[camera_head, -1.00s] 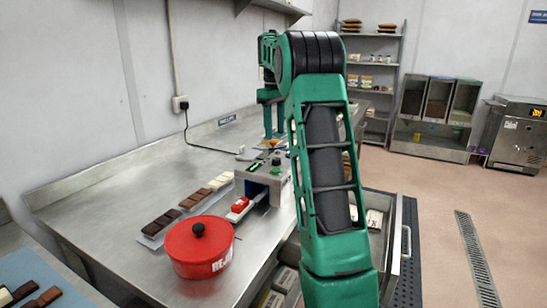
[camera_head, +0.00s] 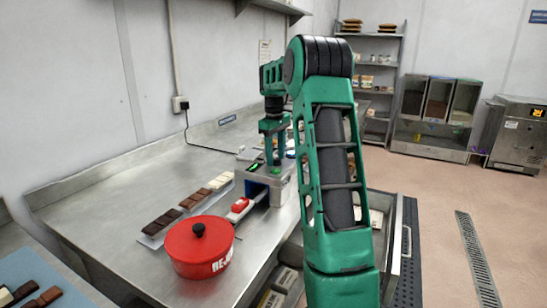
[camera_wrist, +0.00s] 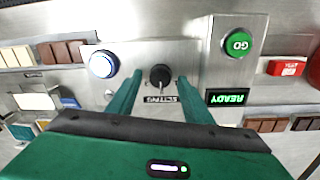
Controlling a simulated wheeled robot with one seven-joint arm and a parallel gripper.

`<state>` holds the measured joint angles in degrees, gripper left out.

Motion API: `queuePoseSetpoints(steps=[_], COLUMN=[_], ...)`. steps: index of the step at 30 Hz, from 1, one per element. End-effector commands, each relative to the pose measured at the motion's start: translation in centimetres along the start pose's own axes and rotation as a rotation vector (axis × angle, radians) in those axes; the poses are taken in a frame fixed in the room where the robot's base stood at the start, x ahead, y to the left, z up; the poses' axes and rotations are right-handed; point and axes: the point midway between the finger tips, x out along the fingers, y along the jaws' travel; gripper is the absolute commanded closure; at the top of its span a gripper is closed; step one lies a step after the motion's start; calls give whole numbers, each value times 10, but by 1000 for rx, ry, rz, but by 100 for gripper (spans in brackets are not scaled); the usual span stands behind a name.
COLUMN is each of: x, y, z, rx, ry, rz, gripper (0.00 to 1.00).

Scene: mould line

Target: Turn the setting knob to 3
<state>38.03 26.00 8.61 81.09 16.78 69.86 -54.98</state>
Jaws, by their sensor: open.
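The setting knob (camera_wrist: 160,76) is a black round knob on a grey metal panel, above a label reading SETTING that appears upside down. My gripper (camera_wrist: 155,85) is open in the wrist view, with one green finger on each side of the knob. I cannot tell whether the fingers touch it. The knob's pointer and scale numbers are too small to read. In the head view my gripper (camera_head: 273,160) points down over the grey machine (camera_head: 284,188), and the knob is hidden there.
A white-lit blue button (camera_wrist: 103,64) and a green GO button (camera_wrist: 238,43) flank the knob, with a READY display (camera_wrist: 228,97). A red pot (camera_head: 200,255) and chocolate bars on a strip (camera_head: 150,241) lie on the steel bench (camera_head: 110,200). An open drawer (camera_head: 388,235) is at right.

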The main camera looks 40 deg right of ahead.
Motion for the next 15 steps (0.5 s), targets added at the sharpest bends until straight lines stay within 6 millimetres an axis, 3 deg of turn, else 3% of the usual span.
queuePoseSetpoints(steps=[2,7,8,15], x=[0,0,0,0], y=[0,0,0,0], z=[0,0,0,0], rx=[0,0,0,13], ry=[0,0,0,-1], rz=[0,0,0,0], gripper=[54,92,95,95])
